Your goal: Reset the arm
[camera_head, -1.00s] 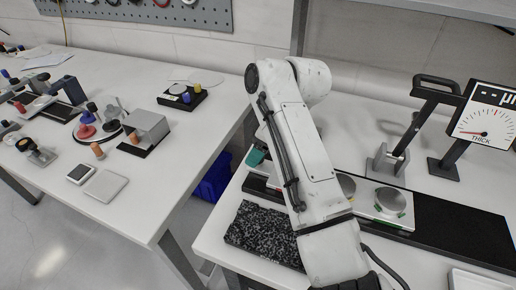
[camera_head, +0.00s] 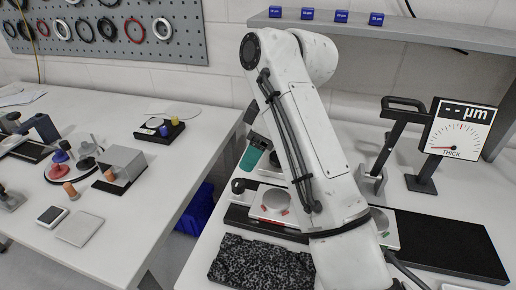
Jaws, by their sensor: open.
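My white arm stands upright across the middle of the view and hides much of the bench behind it. Only part of my gripper (camera_head: 254,151) shows, a teal tip on a dark mount left of the arm; the rest is hidden. It appears open, with nothing seen in it. It hangs above the back of the fixture bench. Below it, a silver round mirror piece (camera_head: 272,204) with red marks sits on the dark fixture base (camera_head: 238,217).
A speckled black slab (camera_head: 262,268) lies at the bench front. A thickness gauge (camera_head: 461,129) and a dark lever stand (camera_head: 380,150) stand at right, beside a black mat (camera_head: 450,242). A shelf (camera_head: 420,34) with small blue boxes overhangs the back. The left table (camera_head: 130,215) holds several small parts.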

